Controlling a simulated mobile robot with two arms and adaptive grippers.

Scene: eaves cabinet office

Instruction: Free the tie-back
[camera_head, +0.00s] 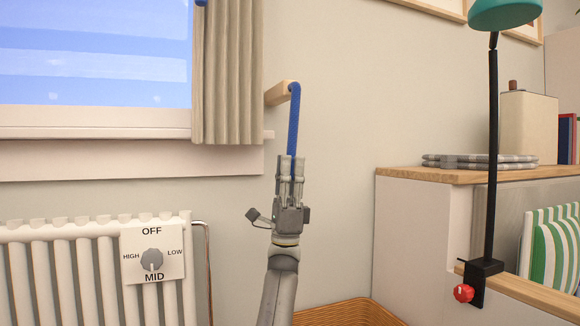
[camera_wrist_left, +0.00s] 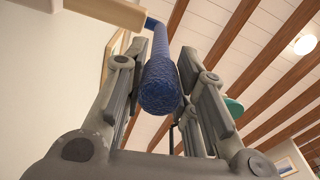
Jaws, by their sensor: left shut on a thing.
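The tie-back is a blue rope (camera_head: 294,120) that hangs from a wooden wall peg (camera_head: 279,93) to the right of the curtain. Its top is at the peg's outer end, and it runs down to my left gripper (camera_head: 291,165). My left gripper points up and is shut on the rope's lower part. In the left wrist view, the thick blue rope (camera_wrist_left: 160,80) runs between the gripper fingers (camera_wrist_left: 165,95), with its round end facing the camera. The pale wooden peg (camera_wrist_left: 110,10) shows above it. My right gripper is in neither view.
The beige curtain (camera_head: 227,75) hangs beside the window (camera_head: 95,60). A white radiator (camera_head: 80,265) with a dial stands below. A cabinet with a wooden top (camera_head: 400,174) and a black lamp post (camera_head: 492,150) are at right.

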